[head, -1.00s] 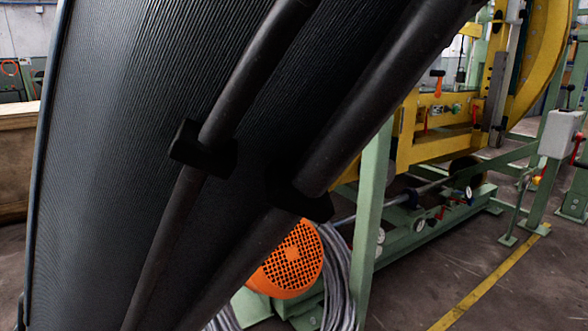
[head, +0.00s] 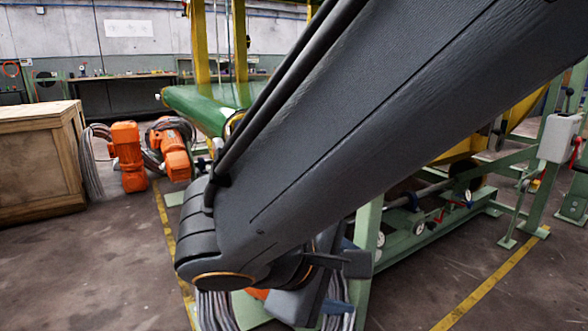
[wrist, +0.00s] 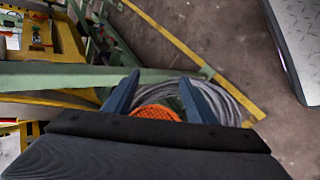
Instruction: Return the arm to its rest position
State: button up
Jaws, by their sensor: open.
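My dark grey arm (head: 370,130) runs across the head view from the upper right down to a joint at the lower middle, where it bends back. My gripper (wrist: 158,80) shows in the wrist view as two blue fingers spread apart, with nothing held between them. In the head view the gripper is low behind the arm's bend, partly hidden, with bits of blue showing. Beyond the fingers in the wrist view are an orange motor cover (wrist: 155,113) and a coil of grey cable (wrist: 232,100) on the floor side.
A green post (head: 367,230) and the green machine frame (head: 430,235) with valves stand close to my gripper. Orange motors (head: 128,155) with cables and a wooden crate (head: 40,165) are at the left. Open floor (head: 90,265) lies at lower left and lower right.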

jog(key=s+a+f+m+g+y, duration=0.2)
jog(key=s+f+g+y, duration=0.25)
jog(key=s, duration=0.25)
jog(key=s+a+r+m+g+y+p, duration=0.2)
jog(key=s+a+r+y+p, duration=0.15)
jog(key=a, duration=0.35)
jog(key=d+r+m+p, duration=0.3)
jog(key=d+r+p, duration=0.7)
jog(key=p, duration=0.8)
jog(key=d+r+m+h+p, duration=0.1)
jog(key=d+r+m+p, duration=0.3)
jog(key=d+r+p, duration=0.6)
notch_tip(320, 180, up, 8)
jog(key=p, duration=0.8)
jog(key=shift+w+f, duration=0.25)
jog(key=shift+w, duration=0.05)
jog(key=shift+d, duration=0.1)
